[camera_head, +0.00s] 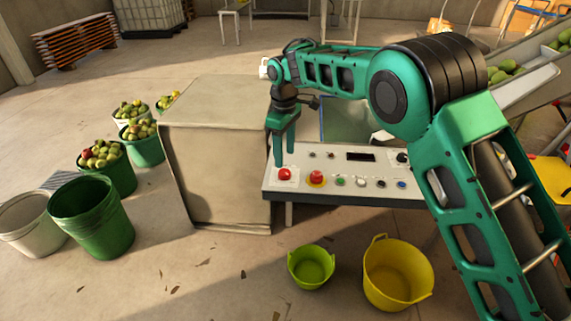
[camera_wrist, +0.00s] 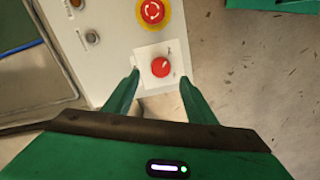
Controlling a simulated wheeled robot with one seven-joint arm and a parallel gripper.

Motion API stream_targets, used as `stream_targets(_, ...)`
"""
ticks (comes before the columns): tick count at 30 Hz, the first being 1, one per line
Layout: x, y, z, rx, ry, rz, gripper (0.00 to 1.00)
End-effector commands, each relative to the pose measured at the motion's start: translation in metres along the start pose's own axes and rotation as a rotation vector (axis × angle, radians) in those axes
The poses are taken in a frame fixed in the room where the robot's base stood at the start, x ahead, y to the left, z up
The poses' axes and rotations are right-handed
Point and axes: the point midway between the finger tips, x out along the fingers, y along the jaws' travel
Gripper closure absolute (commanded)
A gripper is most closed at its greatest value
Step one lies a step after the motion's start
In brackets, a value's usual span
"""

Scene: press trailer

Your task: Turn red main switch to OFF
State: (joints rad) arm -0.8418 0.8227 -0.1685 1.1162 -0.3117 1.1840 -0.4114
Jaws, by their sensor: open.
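The red main switch (camera_head: 284,174) is a round red knob on a white square plate at the left end of the control panel (camera_head: 333,189). In the wrist view the red knob (camera_wrist: 160,67) lies between and beyond my two fingertips, with a small pale mark near its upper right edge. Small markings on the plate are too small to read. My gripper (camera_head: 284,158) points down above the knob; in the wrist view my gripper (camera_wrist: 160,78) is open, one finger on each side. I cannot tell whether the fingers touch the knob.
A red emergency stop on a yellow ring (camera_head: 316,178) sits right beside the switch. Several small buttons and a dark display (camera_head: 361,156) fill the panel. A covered box (camera_head: 215,150) stands close on the left. Green and yellow tubs (camera_head: 398,275) stand on the floor in front.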

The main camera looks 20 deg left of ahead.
Motion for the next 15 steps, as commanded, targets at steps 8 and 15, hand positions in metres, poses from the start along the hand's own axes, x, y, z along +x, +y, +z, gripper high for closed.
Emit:
stream_targets(8, -0.037, 0.0, -0.001, -0.001, 0.002, 0.0, 0.49)
stream_targets(15, -0.043, -0.001, 0.0, -0.001, 0.0, -0.001, 0.49)
